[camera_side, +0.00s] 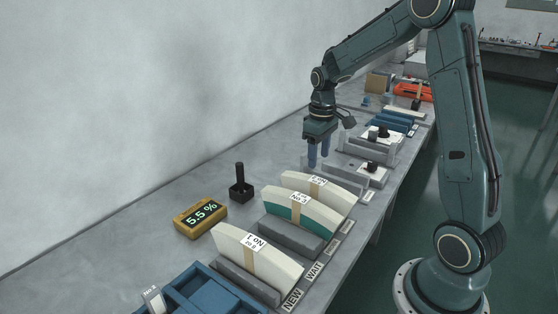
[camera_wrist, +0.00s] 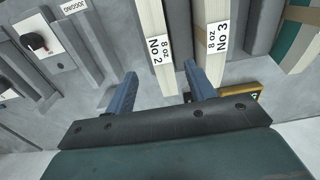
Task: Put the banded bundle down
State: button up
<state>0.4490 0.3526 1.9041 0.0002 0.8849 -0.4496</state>
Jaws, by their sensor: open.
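My gripper (camera_side: 318,152) is open above the bench, just behind the rear bundle. In the wrist view its two fingers (camera_wrist: 160,82) are spread, with a cream bundle marked No 2 (camera_wrist: 153,28) showing between them. A cream bundle marked No 3 (camera_wrist: 211,18) stands to its right, past the right finger. I cannot tell whether a finger touches either. In the side view a rear cream bundle (camera_side: 342,197), a teal and cream bundle (camera_side: 326,219) and a front cream bundle marked No 1 (camera_side: 285,267) stand upright with brown bands.
A grey block (camera_side: 290,238) stands before the teal bundle. A yellow display reading 5.5 % (camera_side: 200,217) and a black stamp-like tool (camera_side: 240,185) lie left of the bundles. A blue tray (camera_side: 205,293) is at the front. Grey fixtures (camera_side: 360,168) stand behind my gripper. Bench at left is clear.

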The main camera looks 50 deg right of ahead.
jog(key=s+a+r+t, duration=0.3)
jog(key=s+a+r, duration=0.5)
jog(key=a+r, duration=0.3)
jog(key=s+a+r+t, duration=0.1)
jog(key=s+a+t, duration=0.1)
jog(key=s+a, duration=0.5)
jog(key=shift+s+r+t, duration=0.3)
jog(key=shift+s, duration=1.95)
